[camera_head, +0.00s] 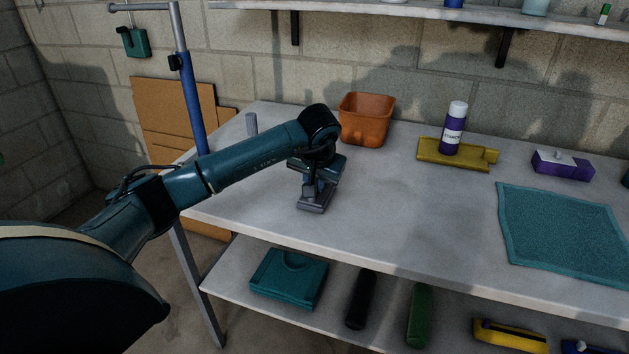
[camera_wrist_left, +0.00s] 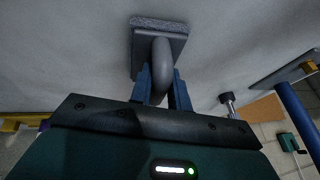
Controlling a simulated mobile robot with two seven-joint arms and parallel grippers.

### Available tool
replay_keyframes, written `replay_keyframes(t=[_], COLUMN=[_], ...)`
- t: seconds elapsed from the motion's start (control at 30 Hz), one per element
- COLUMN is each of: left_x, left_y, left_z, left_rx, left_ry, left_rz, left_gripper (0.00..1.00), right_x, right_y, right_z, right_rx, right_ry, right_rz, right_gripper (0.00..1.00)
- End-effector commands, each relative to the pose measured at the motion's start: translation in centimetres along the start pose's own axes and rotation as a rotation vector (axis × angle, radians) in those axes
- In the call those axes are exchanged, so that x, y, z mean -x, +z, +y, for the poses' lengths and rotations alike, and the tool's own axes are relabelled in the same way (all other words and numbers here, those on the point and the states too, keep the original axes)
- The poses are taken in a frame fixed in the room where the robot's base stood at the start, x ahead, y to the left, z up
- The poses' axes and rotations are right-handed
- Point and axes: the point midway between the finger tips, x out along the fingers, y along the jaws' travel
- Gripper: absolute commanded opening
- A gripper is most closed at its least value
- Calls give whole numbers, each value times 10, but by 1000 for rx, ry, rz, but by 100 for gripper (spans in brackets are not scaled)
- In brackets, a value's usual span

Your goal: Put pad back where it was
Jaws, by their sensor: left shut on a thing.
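The pad (camera_head: 316,206) is a grey block with a rounded handle on its back. In the head view it is at the left part of the grey workbench top (camera_head: 390,215). My left gripper (camera_head: 312,188) is shut on the pad's handle. The wrist view shows the pad (camera_wrist_left: 146,46) with its rough, lighter face pointing away and the gripper's blue fingers (camera_wrist_left: 162,88) on both sides of the handle. The pad is close to the bench top; I cannot tell whether it touches. My right gripper is not in view.
Behind the pad stands an orange bin (camera_head: 366,122). To the right are a purple bottle (camera_head: 453,130) on a yellow tray (camera_head: 430,158), a purple box (camera_head: 563,164) and a teal mat (camera_head: 565,230). A blue pole (camera_head: 191,105) stands left of the bench. The bench middle is clear.

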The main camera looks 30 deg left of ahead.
Motion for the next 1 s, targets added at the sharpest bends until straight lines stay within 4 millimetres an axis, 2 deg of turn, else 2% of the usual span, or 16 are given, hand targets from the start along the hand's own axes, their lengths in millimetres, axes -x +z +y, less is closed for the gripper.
replay_keyframes(t=[0.07,0.1,0.37,0.57,0.7,0.87,1.0], left_x=[-3,-3,-2,-2,6,34,65], left_y=[1,1,1,1,-1,-1,-2], left_z=[0,0,0,0,0,-1,0], left_rx=[0,0,0,0,0,-2,-2], left_ry=[-1,-1,0,0,1,0,0], left_rz=[0,-1,-1,-1,2,5,6], left_gripper=[0,20,40,40,40,40,40], right_x=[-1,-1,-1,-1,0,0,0], right_y=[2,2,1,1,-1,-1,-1], right_z=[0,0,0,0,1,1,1], right_rx=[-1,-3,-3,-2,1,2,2], right_ry=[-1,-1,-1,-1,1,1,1], right_rz=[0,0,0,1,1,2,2], right_gripper=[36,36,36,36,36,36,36])
